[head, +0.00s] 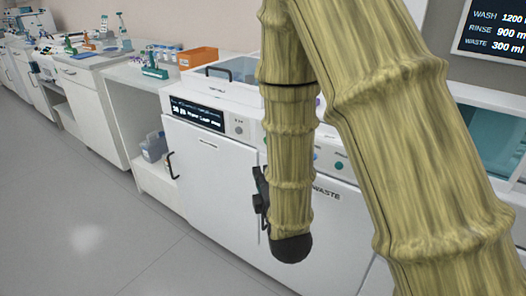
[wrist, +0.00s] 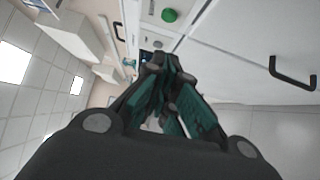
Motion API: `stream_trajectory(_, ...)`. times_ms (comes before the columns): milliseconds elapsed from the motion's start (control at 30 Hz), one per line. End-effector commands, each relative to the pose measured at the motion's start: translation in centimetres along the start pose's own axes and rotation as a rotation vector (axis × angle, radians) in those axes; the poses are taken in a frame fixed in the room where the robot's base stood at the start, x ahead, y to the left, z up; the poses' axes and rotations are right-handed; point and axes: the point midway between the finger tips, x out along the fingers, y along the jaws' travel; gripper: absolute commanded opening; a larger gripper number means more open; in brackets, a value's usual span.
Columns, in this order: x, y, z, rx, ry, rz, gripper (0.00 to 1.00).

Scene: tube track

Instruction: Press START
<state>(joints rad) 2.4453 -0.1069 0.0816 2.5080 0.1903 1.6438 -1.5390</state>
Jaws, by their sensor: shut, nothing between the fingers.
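A white lab machine (head: 214,143) with a lit dark display (head: 198,114) stands in front of me in the head view. Its front panel carries a grey round button (head: 239,127) beside the display and a teal round button (head: 339,166) right of my arm. No START label is readable. A green round button (wrist: 169,15) shows at the top of the wrist view, beyond my fingertips and apart from them. My gripper (wrist: 158,62) is shut and empty. In the head view its dark edge (head: 261,195) shows before the white door, mostly hidden by my arm.
A black door handle (head: 171,165) sits on the machine's front, and a handle (wrist: 292,73) shows in the wrist view. A WASTE label (head: 326,193) is right of my arm. An orange bin (head: 195,57) and a tube rack (head: 155,72) stand behind. The floor at left is clear.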

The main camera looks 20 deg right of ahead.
Motion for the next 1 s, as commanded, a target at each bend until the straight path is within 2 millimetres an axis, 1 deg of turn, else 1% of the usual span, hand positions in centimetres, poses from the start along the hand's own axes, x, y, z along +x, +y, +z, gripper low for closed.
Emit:
stream_trajectory(267, 0.2, -0.1, 0.0, 0.002, 0.000, -0.002, 0.00)
stream_trajectory(467, 1.6, -0.4, 0.0, 0.005, -0.002, 0.000, 0.00)
stream_trajectory(567, 2.7, -0.4, 0.1, 0.005, -0.002, 0.000, 0.00)
stream_trajectory(600, 3.5, -0.1, 0.1, 0.006, -0.002, 0.000, 0.00)
stream_trajectory(1000, 10.1, -0.2, 0.1, 0.005, -0.001, -0.002, 0.00)
